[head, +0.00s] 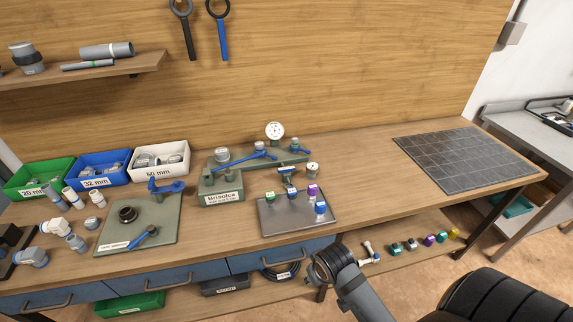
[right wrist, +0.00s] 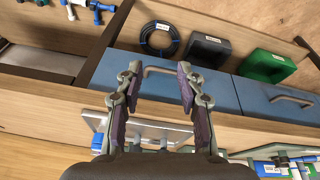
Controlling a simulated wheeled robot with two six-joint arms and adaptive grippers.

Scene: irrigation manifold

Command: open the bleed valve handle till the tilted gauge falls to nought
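The manifold (head: 222,188) is a green block with a white label, standing mid-bench. Several blue handles are on it, including a long blue lever (head: 258,156) and a short blue handle (head: 287,171) at the front; I cannot tell for sure which is the bleed valve. A small tilted gauge (head: 312,168) sits beside the short handle; its needle is too small to read. A larger upright gauge (head: 275,130) stands behind. My right gripper (right wrist: 160,70) is open and empty in the right wrist view, facing the drawer fronts, apart from the manifold. My left gripper is not in view.
A metal tray (head: 270,228) with several coloured-cap parts lies in front of the manifold. A green plate (head: 115,240) with fittings is to the left, before labelled bins (head: 160,178). A dark grid mat (head: 465,160) lies bare at right. Blue drawers (head: 205,278) are below the bench edge.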

